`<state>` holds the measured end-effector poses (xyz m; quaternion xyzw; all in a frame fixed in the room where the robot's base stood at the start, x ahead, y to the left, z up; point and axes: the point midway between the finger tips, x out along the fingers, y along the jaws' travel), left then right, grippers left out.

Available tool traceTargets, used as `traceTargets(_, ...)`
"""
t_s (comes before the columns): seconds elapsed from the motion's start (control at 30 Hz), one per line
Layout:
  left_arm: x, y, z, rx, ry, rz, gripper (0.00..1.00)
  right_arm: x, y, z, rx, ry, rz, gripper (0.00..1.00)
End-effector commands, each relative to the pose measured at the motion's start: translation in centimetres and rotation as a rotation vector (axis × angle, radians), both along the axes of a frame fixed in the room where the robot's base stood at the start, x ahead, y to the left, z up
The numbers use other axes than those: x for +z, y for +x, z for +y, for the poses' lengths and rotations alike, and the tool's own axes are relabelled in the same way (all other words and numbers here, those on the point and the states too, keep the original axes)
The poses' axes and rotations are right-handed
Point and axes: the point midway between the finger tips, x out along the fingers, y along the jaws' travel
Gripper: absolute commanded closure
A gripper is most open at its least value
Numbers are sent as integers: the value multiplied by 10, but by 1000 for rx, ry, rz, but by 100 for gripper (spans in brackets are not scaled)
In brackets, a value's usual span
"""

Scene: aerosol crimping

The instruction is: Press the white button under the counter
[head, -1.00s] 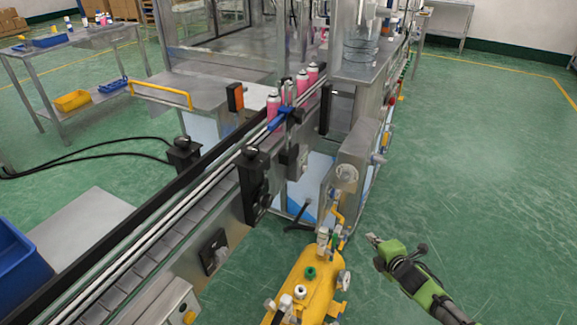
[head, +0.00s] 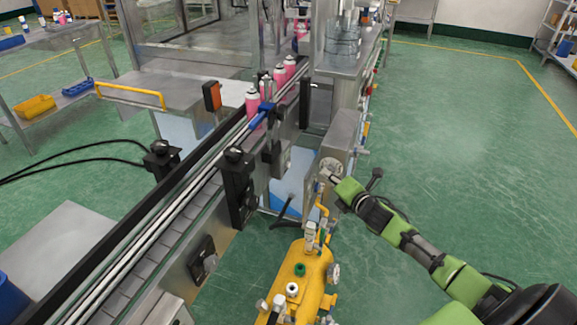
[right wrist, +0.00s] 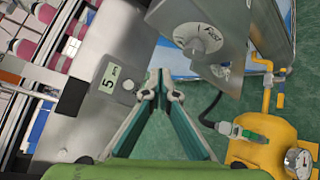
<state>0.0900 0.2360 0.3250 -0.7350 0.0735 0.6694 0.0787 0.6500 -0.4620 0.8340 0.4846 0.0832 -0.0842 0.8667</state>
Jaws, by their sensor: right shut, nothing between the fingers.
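The counter (right wrist: 112,86) is a small grey box with a display that reads 5, fixed to the metal side of the conveyor. A round pale button (right wrist: 128,84) sits on its face beside the display. My right gripper (right wrist: 160,76) is shut and empty. In the right wrist view its fingertips are just right of the button, and I cannot tell how far in front of it. In the head view the right gripper (head: 329,175) is right of the conveyor, by the grey box with a round dial. The left gripper is out of view.
Several pink cans (head: 252,103) stand on the conveyor (head: 170,220). A grey box with a round dial (right wrist: 201,40) projects near my right gripper. A yellow tank (head: 300,275) with valves and a gauge stands below. Green floor at the right is open.

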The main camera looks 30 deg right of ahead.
Motion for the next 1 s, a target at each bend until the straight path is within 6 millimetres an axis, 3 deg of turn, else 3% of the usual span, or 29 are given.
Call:
traceTargets(0.17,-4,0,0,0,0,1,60,-1,8,7,0,2,-3,100)
traceTargets(0.7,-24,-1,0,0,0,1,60,-1,60,51,-1,3,0,100)
traceTargets(1.0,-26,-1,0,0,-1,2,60,-1,67,57,-1,2,1,100)
